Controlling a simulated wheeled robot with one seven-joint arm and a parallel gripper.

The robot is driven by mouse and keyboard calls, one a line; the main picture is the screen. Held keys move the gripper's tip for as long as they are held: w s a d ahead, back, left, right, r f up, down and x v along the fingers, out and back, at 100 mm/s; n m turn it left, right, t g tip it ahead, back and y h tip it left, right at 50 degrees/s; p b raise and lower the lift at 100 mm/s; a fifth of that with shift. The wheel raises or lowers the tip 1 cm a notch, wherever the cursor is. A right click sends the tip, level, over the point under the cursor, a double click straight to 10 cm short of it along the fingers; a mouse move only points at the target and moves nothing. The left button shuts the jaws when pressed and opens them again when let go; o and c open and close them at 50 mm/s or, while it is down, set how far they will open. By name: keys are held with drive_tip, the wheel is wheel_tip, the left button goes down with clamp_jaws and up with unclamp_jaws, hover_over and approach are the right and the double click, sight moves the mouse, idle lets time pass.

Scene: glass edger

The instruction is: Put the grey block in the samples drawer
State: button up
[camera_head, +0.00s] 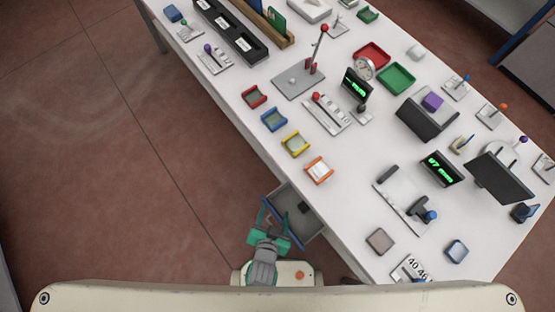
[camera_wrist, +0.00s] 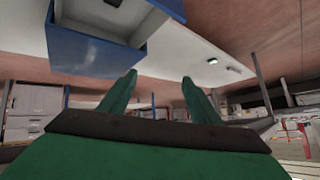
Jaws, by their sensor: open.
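The drawer (camera_head: 318,232) is pulled out from the table's near-left edge. Its blue front also shows at the top left of the wrist view (camera_wrist: 85,55). A small dark grey block (camera_head: 304,207) lies inside it in the head view. A larger grey-brown square block (camera_head: 380,241) lies on the tabletop to the right; I cannot tell which one is the task's grey block. My green gripper (camera_head: 264,215) is at the drawer's outer left side. Its two fingers stand apart in the wrist view (camera_wrist: 160,85), with nothing between them. I cannot tell whether they touch the drawer.
The white table (camera_head: 345,215) carries several coloured trays, including an orange one (camera_head: 318,170) near the drawer. A clamp-like fixture (camera_head: 402,205), a blue-grey block (camera_head: 456,250) and a number plate (camera_head: 411,268) are at the right. The floor left of the drawer is clear.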

drive_tip(key=s+r+n+t, duration=0.2)
drive_tip(key=s+r+t, duration=0.1)
drive_tip(key=r, duration=0.8)
drive_tip(key=s+d+r+n+t+y, duration=0.1)
drive_tip(key=s+r+n+t, duration=0.1)
drive_tip(key=r, duration=1)
drive_tip(key=shift+s+d+r+n+t+y, duration=0.2)
drive_tip(key=shift+s+n+t+y, duration=0.1)
drive_tip(key=shift+s+n+t, duration=0.1)
